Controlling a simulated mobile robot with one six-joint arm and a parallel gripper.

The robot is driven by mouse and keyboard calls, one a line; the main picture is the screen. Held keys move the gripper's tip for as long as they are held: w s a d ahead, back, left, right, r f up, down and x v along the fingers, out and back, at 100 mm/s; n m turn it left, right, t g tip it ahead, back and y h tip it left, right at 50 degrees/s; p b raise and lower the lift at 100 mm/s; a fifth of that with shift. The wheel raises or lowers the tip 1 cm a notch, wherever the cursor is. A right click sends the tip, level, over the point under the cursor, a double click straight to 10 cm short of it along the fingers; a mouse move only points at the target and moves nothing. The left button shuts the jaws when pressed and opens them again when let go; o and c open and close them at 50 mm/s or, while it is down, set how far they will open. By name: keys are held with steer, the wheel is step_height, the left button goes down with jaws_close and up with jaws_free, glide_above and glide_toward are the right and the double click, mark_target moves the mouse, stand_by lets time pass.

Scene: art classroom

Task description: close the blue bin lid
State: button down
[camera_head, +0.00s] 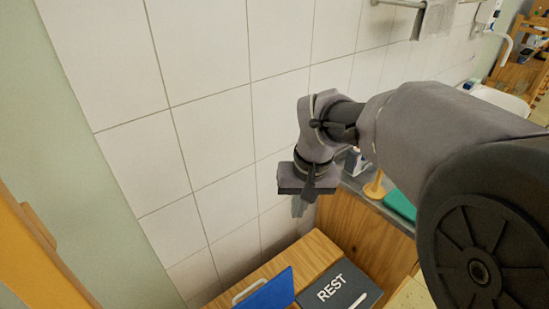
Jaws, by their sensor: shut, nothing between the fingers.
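The blue bin lid (268,292) is at the bottom of the view, on the wooden cabinet top beside the white tiled wall. It looks raised and tilted, and its lower part is cut off by the picture's edge. My gripper (299,208) is shut and empty. It points down in front of the tiles, above and apart from the lid in the picture. The opening under the blue lid is not visible.
A dark lid marked REST (338,289) lies flat to the right of the blue lid. A pale handle or bar (249,289) shows at the blue lid's left. A grey counter (388,210) holds a green item (399,205) and a yellow-orange holder (375,187).

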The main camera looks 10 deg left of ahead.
mark_target(255, 304)
steer(key=a+f+n+g+h+p, duration=0.25)
steer(key=a+f+n+p, duration=0.35)
steer(key=a+f, duration=1.3)
steer(key=s+d+f+b, duration=0.4)
steer(key=d+f+b, duration=0.1)
steer(key=f, duration=0.6)
steer(key=shift+s+d+f+n, duration=0.15)
steer(key=shift+d+n, duration=0.25)
steer(key=shift+d, duration=0.1)
steer(key=shift+h, duration=0.25)
